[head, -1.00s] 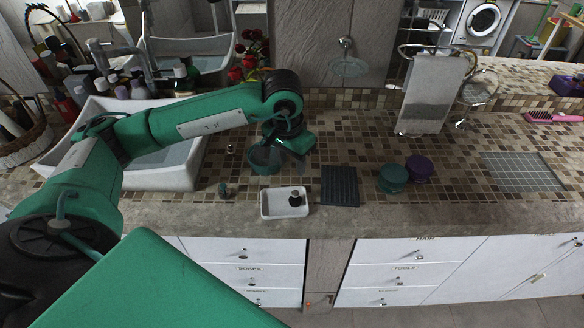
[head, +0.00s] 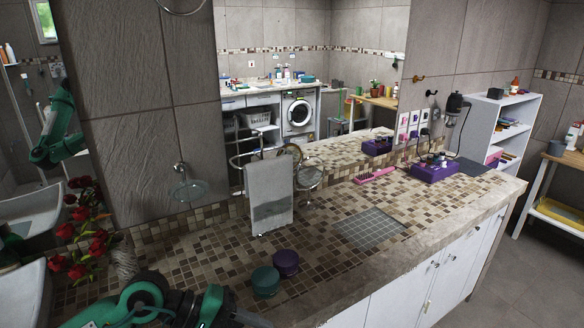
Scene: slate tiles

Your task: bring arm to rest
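My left arm (head: 140,298) comes in low at the left in the head view, over the near part of the tiled counter. Its green and black links run to the right along the bottom edge. A dark end part, which looks like my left gripper (head: 246,317), is partly cut off there. Its fingers cannot be made out, nor whether it holds anything. My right gripper is out of view.
A green round container (head: 265,282) and a purple one (head: 286,262) stand close to the arm's end. A grey towel (head: 269,195) hangs on a stand behind them. Red flowers (head: 88,230) are at the left. The counter (head: 345,275) is clear right of the containers.

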